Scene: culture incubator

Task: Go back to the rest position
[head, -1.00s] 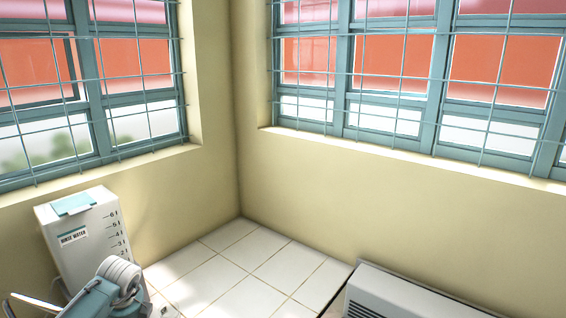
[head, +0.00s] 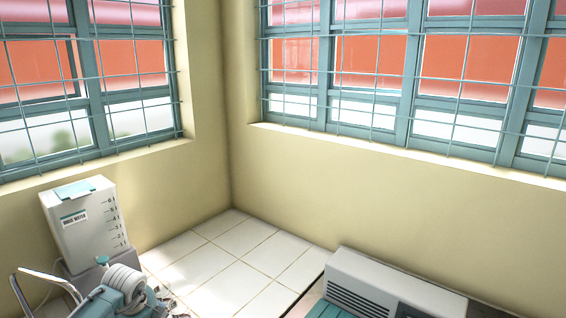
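Neither of my grippers shows in the head view, and no part of my arms can be made out for certain. I cannot see whether my arms are at rest. The task names no other object.
A white container labelled rinse water (head: 85,222) stands at the lower left. A teal device with a white ribbed coil (head: 122,280) is in front of it. A white vented unit (head: 365,285) is at the lower right. Bare white tiles (head: 235,262) lie between, below barred windows (head: 370,75).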

